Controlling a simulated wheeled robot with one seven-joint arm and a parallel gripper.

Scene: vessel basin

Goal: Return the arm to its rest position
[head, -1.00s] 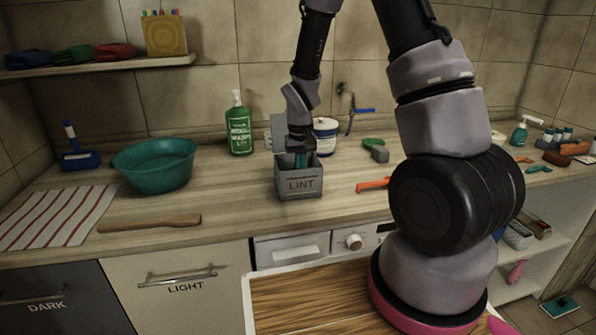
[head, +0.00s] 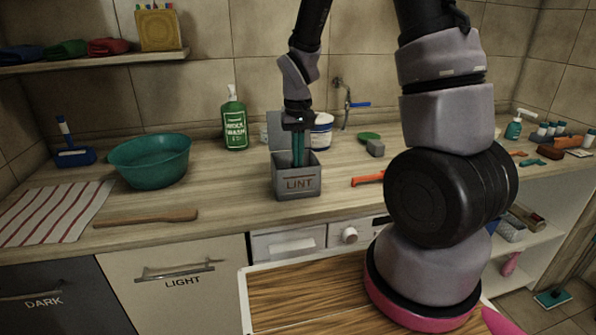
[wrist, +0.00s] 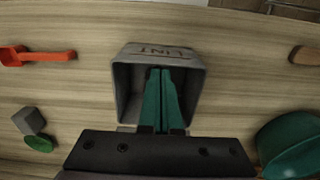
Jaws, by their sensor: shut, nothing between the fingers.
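My gripper (head: 299,164) is over the grey LINT box (head: 297,188) on the counter. Its two long teal fingers are together, with nothing between them. They point down, and their tips are at or just inside the box's open top. In the wrist view the fingers (wrist: 160,72) reach across the opening of the LINT box (wrist: 125,95). The part of the box interior behind the fingers is hidden. My arm stretches out over the counter, bent, above the wooden top in front.
A teal basin (head: 150,160) stands left, with a wooden paddle (head: 146,218) and striped cloth (head: 50,215) in front. A green wash bottle (head: 235,122) and white tub (head: 321,132) stand behind the box. An orange-handled scoop (head: 367,179) lies to its right.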

